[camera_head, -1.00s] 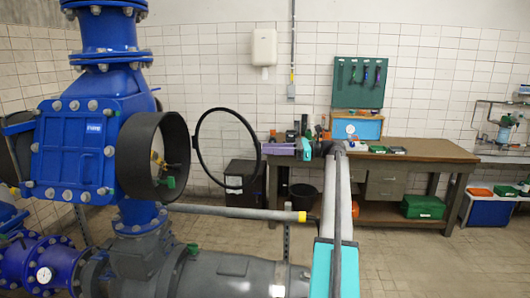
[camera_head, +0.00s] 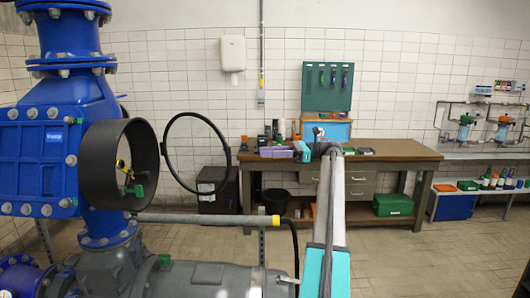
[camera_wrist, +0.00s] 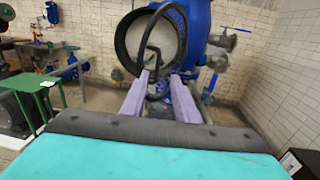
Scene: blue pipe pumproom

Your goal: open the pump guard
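The pump guard shows in the head view as a wide dark cylinder (camera_head: 97,165) on the blue pump body (camera_head: 38,160), with a thin black ring (camera_head: 168,160) standing to the right of its mouth. In the wrist view the cylinder (camera_wrist: 122,46) is ahead and the ring (camera_wrist: 186,36) partly crosses its mouth. Whether the ring touches the cylinder is unclear. My gripper (camera_wrist: 159,80) has its two lilac fingers apart with nothing seen held between them. In the head view my gripper (camera_head: 288,151) is right of the ring, apart from it in the picture.
A grey pipe with a yellow end (camera_head: 270,220) runs below the guard. A workbench (camera_head: 385,150) stands along the back wall, with a green box (camera_head: 393,204) below. A green stand (camera_wrist: 72,98) is left in the wrist view. Tiled floor is open at right.

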